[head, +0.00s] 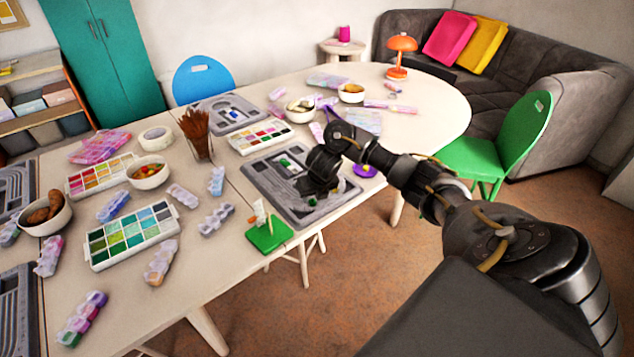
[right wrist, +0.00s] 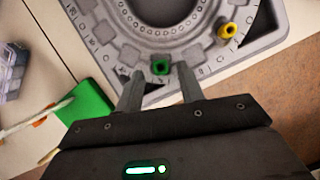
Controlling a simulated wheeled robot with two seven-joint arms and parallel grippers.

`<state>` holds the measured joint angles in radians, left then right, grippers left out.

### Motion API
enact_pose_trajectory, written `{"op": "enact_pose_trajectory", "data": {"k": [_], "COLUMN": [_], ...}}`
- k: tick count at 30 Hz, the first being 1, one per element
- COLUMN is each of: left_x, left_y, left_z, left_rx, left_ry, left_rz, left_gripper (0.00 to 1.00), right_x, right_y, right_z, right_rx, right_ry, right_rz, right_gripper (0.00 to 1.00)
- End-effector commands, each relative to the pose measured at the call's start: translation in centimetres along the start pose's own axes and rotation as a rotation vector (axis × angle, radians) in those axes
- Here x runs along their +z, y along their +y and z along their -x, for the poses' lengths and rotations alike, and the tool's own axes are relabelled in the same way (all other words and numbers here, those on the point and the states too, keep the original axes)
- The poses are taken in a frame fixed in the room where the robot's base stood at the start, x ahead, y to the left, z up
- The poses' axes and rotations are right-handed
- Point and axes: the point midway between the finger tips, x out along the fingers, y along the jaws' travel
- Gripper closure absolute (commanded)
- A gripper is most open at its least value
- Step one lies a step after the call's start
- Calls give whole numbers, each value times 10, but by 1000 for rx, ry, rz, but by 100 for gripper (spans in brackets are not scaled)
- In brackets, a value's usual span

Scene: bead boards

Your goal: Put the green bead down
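The green bead (right wrist: 160,67) sits on the grey bead board (right wrist: 215,70), near its edge, in the right wrist view. My right gripper (right wrist: 160,70) is open, with one finger on each side of the bead and a visible gap to each. In the head view the right gripper (head: 318,188) is low over the grey bead board (head: 262,176), and its fingertips are hard to make out. My left gripper is not in view.
A yellow bead (right wrist: 227,30) is on the board nearby. A green block with sticks (head: 268,235) stands at the table edge beside the board. A brush cup (head: 200,148), paint palettes (head: 130,235) and bowls (head: 148,176) crowd the table to the left.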

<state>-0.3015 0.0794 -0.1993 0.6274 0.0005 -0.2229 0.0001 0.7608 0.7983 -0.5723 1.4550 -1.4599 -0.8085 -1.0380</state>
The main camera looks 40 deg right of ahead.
Motion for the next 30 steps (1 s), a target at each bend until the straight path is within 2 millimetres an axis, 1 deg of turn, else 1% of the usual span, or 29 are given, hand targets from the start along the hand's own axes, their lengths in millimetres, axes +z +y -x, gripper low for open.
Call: {"op": "enact_pose_trajectory", "data": {"k": [1, 3, 9, 12, 15, 18, 30], "left_x": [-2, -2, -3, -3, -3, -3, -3], "left_y": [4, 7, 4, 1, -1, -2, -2], "left_z": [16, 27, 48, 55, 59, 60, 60], "left_rx": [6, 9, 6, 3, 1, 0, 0], "left_ry": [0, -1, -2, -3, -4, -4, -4], "left_rz": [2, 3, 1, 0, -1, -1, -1], "left_gripper": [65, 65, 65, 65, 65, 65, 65], "right_x": [5, 5, 4, 2, 1, 1, 0], "right_y": [-1, -1, -1, 0, 0, 0, 0], "right_z": [20, 36, 74, 87, 96, 100, 100], "right_rx": [-2, -2, -2, -1, 0, 0, 0], "right_ry": [-4, -4, -4, -2, -1, 0, 1], "right_rz": [5, 5, 4, 3, 3, 1, 0], "right_gripper": [62, 62, 62, 62, 62, 62, 62]}}
